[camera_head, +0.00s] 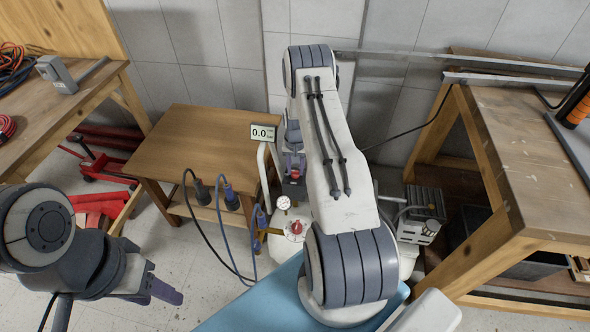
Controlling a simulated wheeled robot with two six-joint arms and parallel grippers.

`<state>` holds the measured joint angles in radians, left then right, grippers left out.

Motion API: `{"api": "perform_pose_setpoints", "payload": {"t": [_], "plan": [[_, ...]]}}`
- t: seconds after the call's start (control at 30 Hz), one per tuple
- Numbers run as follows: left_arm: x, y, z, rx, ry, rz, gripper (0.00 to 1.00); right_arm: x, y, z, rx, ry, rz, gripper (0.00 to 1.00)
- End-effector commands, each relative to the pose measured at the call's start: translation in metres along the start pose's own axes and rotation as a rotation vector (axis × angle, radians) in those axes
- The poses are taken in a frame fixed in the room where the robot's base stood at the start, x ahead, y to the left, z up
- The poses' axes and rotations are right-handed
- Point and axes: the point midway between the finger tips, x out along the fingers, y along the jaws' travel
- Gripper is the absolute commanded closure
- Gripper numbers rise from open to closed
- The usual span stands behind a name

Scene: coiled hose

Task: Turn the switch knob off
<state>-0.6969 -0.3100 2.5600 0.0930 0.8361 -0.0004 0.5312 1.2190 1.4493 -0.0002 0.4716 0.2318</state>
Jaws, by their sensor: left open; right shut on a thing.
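A small dark switch box (291,190) with a red part on its top stands above the white tank (285,243), beside my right arm. My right gripper (294,164) points down onto it from above, with its fingers closed at the red switch knob (295,174). The fingers and arm cover most of the knob, so its turned position cannot be read. My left gripper (165,292) is open and empty at the lower left, over bare floor, far from the switch.
A display (263,132) reading 0.0, a round gauge (283,202) and a red valve knob (296,227) are close by. Hoses (221,215) hang left of the tank. A low wooden table (190,145) is behind left; a workbench (540,165) stands right.

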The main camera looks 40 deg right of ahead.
Motion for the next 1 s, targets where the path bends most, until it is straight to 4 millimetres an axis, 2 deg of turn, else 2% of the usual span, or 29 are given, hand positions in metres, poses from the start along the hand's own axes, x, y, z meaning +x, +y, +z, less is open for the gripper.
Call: {"api": "perform_pose_setpoints", "payload": {"t": [1.0], "plan": [[0.026,-0.002,0.001,0.000,0.000,0.000,0.50,0.001,0.002,0.001,-0.928,-0.006,0.000,1.00]]}}
